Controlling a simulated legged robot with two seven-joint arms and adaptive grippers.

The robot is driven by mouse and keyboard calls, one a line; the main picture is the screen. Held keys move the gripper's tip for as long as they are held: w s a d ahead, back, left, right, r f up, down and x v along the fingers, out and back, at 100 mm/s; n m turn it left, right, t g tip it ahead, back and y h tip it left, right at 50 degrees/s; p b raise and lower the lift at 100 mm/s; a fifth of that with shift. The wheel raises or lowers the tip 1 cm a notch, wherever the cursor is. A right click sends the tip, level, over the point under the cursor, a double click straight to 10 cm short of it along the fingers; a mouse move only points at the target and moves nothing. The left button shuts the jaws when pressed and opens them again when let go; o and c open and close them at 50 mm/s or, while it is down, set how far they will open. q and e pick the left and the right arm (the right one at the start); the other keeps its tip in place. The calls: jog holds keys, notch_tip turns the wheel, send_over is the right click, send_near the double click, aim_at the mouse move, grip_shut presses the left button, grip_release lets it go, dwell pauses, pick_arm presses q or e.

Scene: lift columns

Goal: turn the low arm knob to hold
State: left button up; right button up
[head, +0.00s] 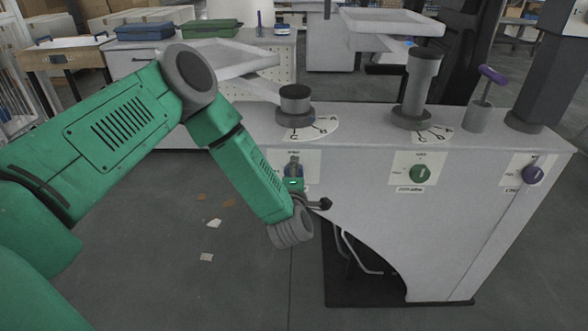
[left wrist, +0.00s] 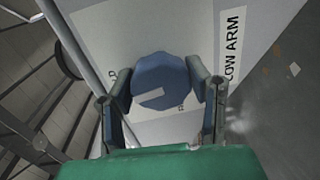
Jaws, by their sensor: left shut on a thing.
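The low arm knob (left wrist: 160,82) is a blue, scalloped knob on a white plate (left wrist: 205,40) labelled "LOW ARM" in the left wrist view. A pale pointer mark shows on its face. My left gripper (left wrist: 160,88) has one finger on each side of the knob and is shut on it. In the head view my left gripper (head: 294,178) is at the left plate on the console front, and the knob (head: 293,166) is mostly hidden by the gripper. The plate's position words are mostly hidden or too small to read. My right gripper is not in view.
The grey console (head: 350,165) also carries a green knob (head: 420,173) and a purple knob (head: 533,174). On top stand a short column (head: 295,100), a taller column (head: 421,80) and a purple-handled lever (head: 490,85). Open floor lies left of the console, with small scraps.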

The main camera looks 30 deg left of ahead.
pick_arm(q)
jog(key=shift+s+d+f+m, duration=0.2)
jog(key=shift+f+m, duration=0.15)
jog(key=shift+m, duration=0.35)
jog(key=o, duration=1)
jog(key=shift+o, duration=0.8)
jog(key=shift+w+p, duration=0.15)
jog(key=shift+p, duration=0.15)
jog(key=shift+r, duration=0.1)
jog(key=f+v, duration=0.1)
jog(key=v, duration=1.1)
jog(key=shift+r, duration=0.45)
